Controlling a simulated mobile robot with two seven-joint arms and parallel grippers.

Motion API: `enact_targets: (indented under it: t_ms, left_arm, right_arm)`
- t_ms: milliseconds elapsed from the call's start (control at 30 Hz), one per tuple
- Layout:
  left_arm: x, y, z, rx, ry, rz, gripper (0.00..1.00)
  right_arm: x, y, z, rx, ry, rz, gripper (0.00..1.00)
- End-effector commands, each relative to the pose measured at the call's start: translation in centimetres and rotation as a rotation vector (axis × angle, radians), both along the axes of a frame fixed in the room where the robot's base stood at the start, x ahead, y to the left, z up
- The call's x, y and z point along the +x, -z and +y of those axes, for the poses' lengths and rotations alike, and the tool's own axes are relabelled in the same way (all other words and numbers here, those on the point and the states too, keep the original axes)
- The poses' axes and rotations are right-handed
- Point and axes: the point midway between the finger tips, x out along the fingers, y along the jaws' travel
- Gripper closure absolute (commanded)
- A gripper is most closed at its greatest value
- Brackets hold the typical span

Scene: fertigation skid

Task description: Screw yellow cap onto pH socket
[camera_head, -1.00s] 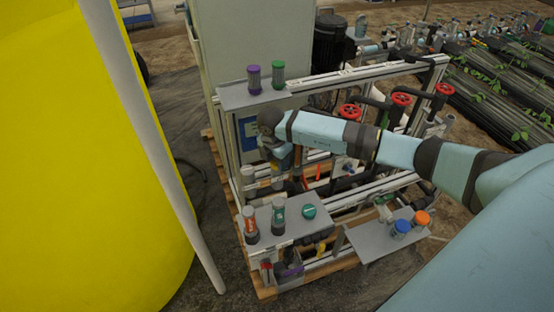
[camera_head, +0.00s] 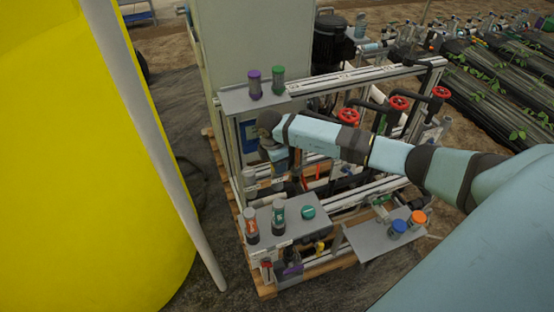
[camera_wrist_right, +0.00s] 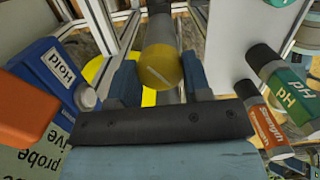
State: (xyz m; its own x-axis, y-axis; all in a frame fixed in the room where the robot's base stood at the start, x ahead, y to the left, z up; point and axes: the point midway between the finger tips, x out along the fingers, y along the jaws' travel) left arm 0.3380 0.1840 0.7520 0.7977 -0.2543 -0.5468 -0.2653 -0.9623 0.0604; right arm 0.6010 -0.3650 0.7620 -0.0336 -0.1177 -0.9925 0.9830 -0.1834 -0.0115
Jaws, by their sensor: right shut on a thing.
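My right gripper (camera_wrist_right: 160,80) is shut on a yellow cap (camera_wrist_right: 160,66), which sits between its two blue fingers. A grey cylinder extends beyond the cap; I cannot tell whether they are joined. In the head view the right gripper (camera_head: 278,165) points down inside the skid frame, behind the lower shelf, and the cap is not clear there. A green-labelled cylinder marked pH (camera_wrist_right: 288,85) stands on a pale plate to the right in the wrist view; it also shows on the lower shelf (camera_head: 278,215). I cannot make out the pH socket. My left gripper is not in view.
The lower shelf also holds an orange-labelled cylinder (camera_head: 250,224) and a teal disc (camera_head: 308,212). Purple-topped (camera_head: 255,84) and green-topped (camera_head: 278,80) containers stand on the upper shelf. A side tray (camera_head: 372,241) holds blue and orange ones. Red valve wheels (camera_head: 348,116) and frame rails crowd the arm.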

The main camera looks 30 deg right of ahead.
Motion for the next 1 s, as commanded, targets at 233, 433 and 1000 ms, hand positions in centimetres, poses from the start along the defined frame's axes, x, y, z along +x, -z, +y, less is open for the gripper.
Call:
enact_targets:
  t_ms: [233,433,1000]
  left_arm:
    - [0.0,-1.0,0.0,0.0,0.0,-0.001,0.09]
    - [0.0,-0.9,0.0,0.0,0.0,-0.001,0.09]
    - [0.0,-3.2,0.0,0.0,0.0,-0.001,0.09]
  right_arm:
    - [0.1,-0.2,-0.1,-0.001,0.103,-0.003,0.84]
    - [0.1,-0.1,-0.1,-0.001,0.105,-0.003,0.84]
    - [0.1,-0.2,-0.1,0.0,0.358,-0.003,0.84]
